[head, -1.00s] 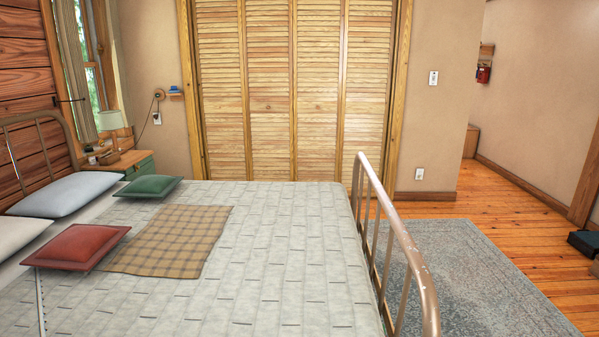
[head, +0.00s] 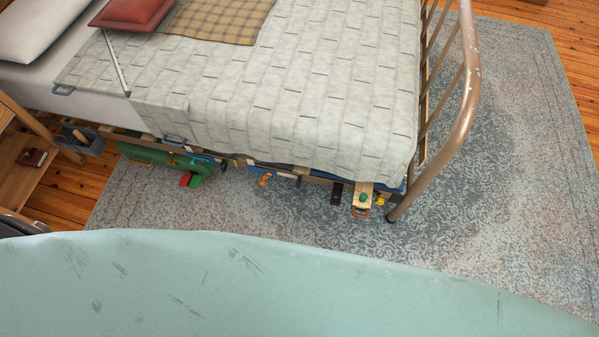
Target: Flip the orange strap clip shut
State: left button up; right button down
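A small orange item (head: 265,180) shows below the near edge of the bed in the head view, beside a blue and white piece. It may be the strap clip, but it is too small to tell its shape or whether it is open or shut. Neither of my grippers is in view.
The bed (head: 310,85) has a pale quilt and a metal footboard (head: 467,75). A green case (head: 150,155), a grey bin (head: 85,142) and a wooden block (head: 362,200) are along its underside. A patterned rug (head: 510,180) has clear room at right. A scuffed teal surface fills the foreground; I cannot tell whether it is mine.

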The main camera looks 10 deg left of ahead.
aim_at(268, 175)
jog(key=u, duration=0.75)
